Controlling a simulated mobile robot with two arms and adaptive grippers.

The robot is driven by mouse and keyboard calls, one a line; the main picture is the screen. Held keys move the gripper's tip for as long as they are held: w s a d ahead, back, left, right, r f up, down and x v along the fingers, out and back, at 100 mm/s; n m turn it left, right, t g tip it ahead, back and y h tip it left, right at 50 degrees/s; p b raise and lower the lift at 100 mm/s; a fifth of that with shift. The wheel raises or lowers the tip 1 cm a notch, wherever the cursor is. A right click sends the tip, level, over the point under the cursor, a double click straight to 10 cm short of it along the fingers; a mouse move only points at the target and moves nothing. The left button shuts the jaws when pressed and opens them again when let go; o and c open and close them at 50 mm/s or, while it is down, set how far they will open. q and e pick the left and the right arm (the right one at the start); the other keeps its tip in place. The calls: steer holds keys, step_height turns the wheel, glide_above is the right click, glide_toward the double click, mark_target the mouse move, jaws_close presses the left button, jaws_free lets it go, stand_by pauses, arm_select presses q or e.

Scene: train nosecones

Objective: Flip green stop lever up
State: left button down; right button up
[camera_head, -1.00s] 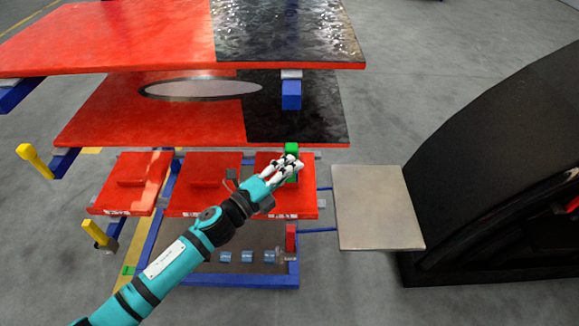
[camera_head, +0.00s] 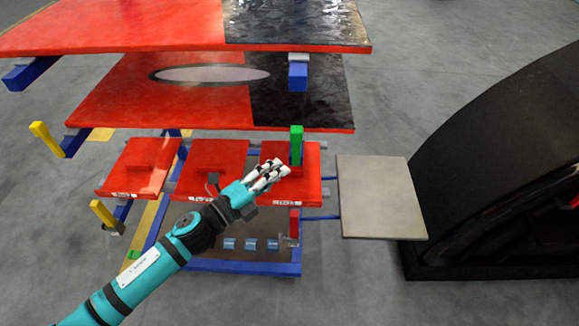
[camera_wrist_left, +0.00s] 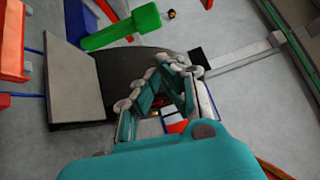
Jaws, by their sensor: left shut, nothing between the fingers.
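The green stop lever (camera_head: 296,143) stands upright at the right-hand red shelf in the head view, its lower part next to my fingers. In the left wrist view the green lever (camera_wrist_left: 120,28) crosses the upper left, apart from the fingers. My left gripper (camera_head: 282,167) is shut and empty, just below and left of the lever in the head view; whether it touches cannot be told. In the left wrist view the left gripper's fingertips (camera_wrist_left: 172,64) come together with nothing between them. My right gripper is not in view.
Large red and black panels (camera_head: 200,90) lie on the rack above the lever. Yellow levers (camera_head: 47,140) stand at the left, and a red one (camera_head: 294,222) sits below the shelf. A grey plate (camera_head: 380,197) and a black nosecone (camera_head: 490,170) are at the right.

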arm_select(q)
steer(key=v, duration=0.3)
steer(key=b+v, duration=0.1)
steer(key=v, duration=0.1)
steer(key=shift+s+d+r, duration=0.15)
steer(key=shift+s+r, duration=0.1)
steer(key=shift+r, duration=0.05)
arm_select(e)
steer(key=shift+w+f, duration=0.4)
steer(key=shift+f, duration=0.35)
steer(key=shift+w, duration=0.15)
